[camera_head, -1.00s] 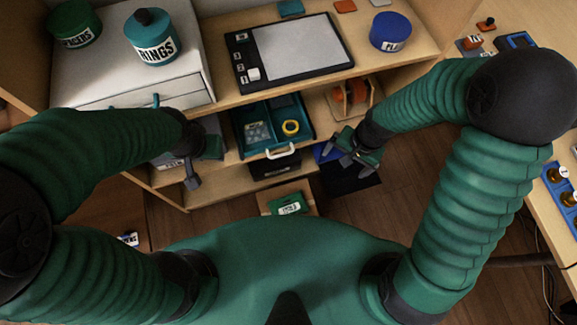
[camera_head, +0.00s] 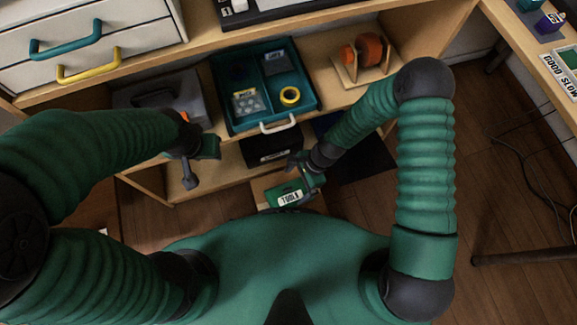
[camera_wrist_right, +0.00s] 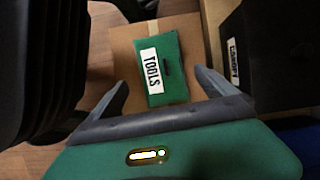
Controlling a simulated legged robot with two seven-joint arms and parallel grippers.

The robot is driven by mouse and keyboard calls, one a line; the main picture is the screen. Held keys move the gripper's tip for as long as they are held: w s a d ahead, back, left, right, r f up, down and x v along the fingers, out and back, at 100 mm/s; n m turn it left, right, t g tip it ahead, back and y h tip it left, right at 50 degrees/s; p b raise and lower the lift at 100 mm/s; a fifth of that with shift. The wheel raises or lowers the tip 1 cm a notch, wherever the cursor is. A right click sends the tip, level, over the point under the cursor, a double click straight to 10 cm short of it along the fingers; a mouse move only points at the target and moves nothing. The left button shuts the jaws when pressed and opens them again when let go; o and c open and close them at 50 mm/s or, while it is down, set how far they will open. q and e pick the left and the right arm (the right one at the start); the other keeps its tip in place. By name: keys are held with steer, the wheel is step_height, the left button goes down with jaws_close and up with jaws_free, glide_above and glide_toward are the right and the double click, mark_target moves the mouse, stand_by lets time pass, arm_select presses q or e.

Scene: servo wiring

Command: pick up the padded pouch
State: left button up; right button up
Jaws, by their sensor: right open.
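The padded pouch appears to be the green pouch (camera_head: 287,196) with a white TOOLS label. It lies on a cardboard box, low in front of the shelf unit. In the right wrist view the pouch (camera_wrist_right: 172,70) lies ahead, between the lines of the two spread fingers. My right gripper (camera_head: 300,172) is open and empty, above and close to the pouch, and hides part of it in the head view. My left gripper (camera_head: 190,172) hangs at the left by the shelf, away from the pouch; its finger gap is unclear.
A teal tray (camera_head: 264,125) with a yellow tape roll stands on the shelf. A black CANDY-labelled box (camera_wrist_right: 238,75) stands right of the cardboard box (camera_wrist_right: 122,60). A grey case (camera_head: 150,92) is at the left, an orange spool (camera_head: 366,50) at the right.

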steer(key=shift+b+x, duration=0.3)
steer(key=shift+x, duration=0.65)
steer(key=b+x, duration=0.3)
steer(key=x, duration=0.1)
steer(key=shift+a+f+b, duration=0.1)
steer(key=shift+f+b, duration=0.15)
steer(key=shift+b, duration=0.05)
steer(key=shift+a+f, duration=0.15)
steer(key=shift+f, duration=0.05)
steer(key=shift+r, duration=0.2)
steer(key=c, duration=1.5)
steer(key=shift+c, duration=0.2)
steer(key=shift+r, duration=0.1)
